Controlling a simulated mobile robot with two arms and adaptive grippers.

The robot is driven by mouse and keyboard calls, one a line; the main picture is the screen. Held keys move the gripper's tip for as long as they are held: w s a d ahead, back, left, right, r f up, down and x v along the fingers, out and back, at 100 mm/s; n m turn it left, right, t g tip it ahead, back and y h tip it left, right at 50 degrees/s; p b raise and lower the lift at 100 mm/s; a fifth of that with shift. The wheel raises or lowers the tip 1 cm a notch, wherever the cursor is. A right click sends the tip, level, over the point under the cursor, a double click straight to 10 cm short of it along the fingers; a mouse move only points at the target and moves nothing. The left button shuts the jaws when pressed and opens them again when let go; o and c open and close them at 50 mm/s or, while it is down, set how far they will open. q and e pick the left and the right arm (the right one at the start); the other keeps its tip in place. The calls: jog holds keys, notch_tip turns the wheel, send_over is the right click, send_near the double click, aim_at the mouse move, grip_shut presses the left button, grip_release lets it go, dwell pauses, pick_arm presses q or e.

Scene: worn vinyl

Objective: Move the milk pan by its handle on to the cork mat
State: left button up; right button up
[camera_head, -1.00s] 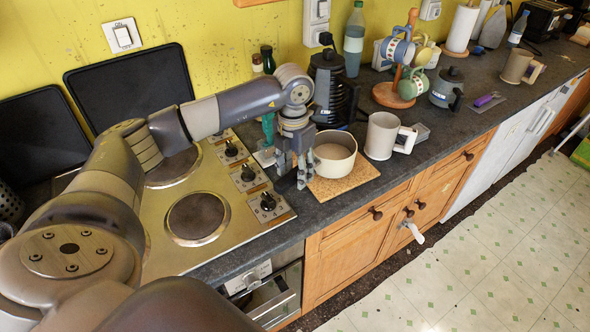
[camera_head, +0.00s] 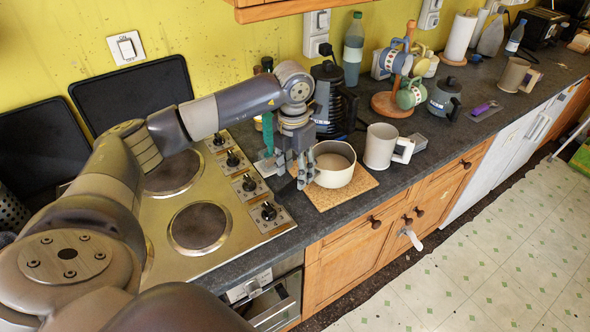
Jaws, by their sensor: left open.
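The milk pan (camera_head: 335,172) is a cream, round pan standing upright on the square cork mat (camera_head: 352,191), toward its back part. Its handle is not clearly visible; my left gripper covers the pan's left side. My left gripper (camera_head: 290,181) points down just left of the pan, over the counter between the mat and the hob. Its fingers are open. Whether a finger touches the pan I cannot tell. My right gripper is not in view.
The steel hob (camera_head: 165,225) with black knobs lies left of the gripper. A black coffee maker (camera_head: 330,100) stands behind the pan. A white jug (camera_head: 380,146) stands close to its right.

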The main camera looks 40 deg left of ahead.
pick_arm(q)
jog(key=shift+r+p, duration=0.5)
jog(key=shift+r, duration=0.45)
jog(key=shift+r, duration=0.1)
notch_tip(320, 180, up, 12)
jog(key=shift+s, duration=0.2)
